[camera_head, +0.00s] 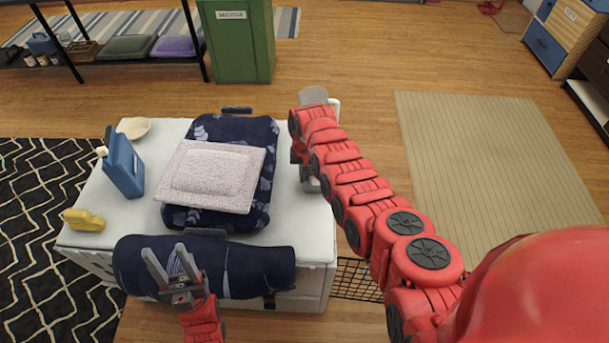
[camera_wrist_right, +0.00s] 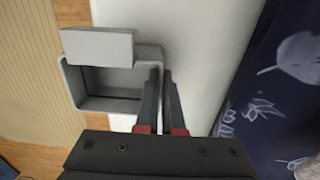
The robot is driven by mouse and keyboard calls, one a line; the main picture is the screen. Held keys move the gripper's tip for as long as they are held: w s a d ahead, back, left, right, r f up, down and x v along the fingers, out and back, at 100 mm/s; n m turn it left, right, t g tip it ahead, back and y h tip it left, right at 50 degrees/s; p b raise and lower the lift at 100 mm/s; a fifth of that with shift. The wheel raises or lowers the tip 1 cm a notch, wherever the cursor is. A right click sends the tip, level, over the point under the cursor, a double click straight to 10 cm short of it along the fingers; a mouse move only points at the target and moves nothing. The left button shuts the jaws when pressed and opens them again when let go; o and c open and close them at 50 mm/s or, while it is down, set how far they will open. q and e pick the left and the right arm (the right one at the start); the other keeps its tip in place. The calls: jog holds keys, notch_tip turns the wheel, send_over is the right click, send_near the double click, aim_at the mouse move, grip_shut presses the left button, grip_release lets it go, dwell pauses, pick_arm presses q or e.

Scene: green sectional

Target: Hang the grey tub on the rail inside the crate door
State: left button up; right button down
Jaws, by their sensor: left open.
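The grey tub (camera_wrist_right: 70,85) is at the far right edge of the white crate (camera_head: 325,215), partly behind my right arm in the head view (camera_head: 313,95). The right wrist view shows its open top and raised flat back plate. My right gripper (camera_wrist_right: 162,72) has its fingers close together at the tub's right wall, with a narrow gap that appears to hold the rim. My left gripper (camera_head: 168,265) is open and empty over the dark blue roll at the crate's front. A black wire grid (camera_head: 357,278), perhaps the crate door, stands low at the front right. I see no rail.
A green cabinet (camera_head: 240,45) stands behind.

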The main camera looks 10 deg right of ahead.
jog(key=shift+f, duration=0.1)
jog(key=c, duration=1)
grip_release()
jog(key=shift+c, duration=0.2)
